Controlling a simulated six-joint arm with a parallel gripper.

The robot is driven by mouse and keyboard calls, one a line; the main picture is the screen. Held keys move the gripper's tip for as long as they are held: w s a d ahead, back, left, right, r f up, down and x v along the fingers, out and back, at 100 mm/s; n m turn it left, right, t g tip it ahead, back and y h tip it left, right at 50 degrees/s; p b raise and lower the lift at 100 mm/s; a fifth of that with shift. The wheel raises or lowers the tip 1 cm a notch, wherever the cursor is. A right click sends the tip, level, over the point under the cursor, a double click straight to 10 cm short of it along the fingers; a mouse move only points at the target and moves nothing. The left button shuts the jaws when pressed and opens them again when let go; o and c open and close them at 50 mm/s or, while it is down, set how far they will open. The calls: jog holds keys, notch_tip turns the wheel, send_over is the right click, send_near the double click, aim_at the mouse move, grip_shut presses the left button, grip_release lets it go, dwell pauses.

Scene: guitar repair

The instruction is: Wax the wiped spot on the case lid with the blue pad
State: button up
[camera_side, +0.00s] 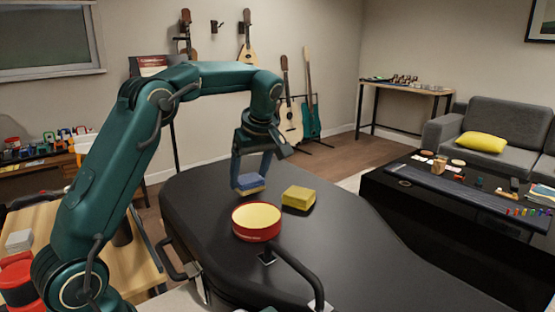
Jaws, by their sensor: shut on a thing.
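The black case lid (340,240) lies flat across the middle of the view. My gripper (252,172) points down over its far left part and is shut on the blue pad (250,182). The pad has a pale yellowish underside and is at or just above the lid; I cannot tell if it touches. A red round tin (257,221) with pale yellow wax inside stands open on the lid, nearer the camera. I cannot make out a wiped spot on the lid.
A yellow block-like pad (298,197) lies on the lid right of my gripper. A black handle (300,274) sticks up at the near edge. The lid's right part is clear. A wooden bench (135,262) stands at left.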

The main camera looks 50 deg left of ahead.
jog(key=c, duration=0.6)
jog(key=shift+c, duration=0.2)
jog(key=shift+f, duration=1)
jog(key=shift+a, duration=0.1)
jog(key=shift+a+r, duration=0.1)
jog(key=shift+a, duration=2.8)
jog(key=shift+d, duration=3)
jog(key=shift+a, duration=3.05)
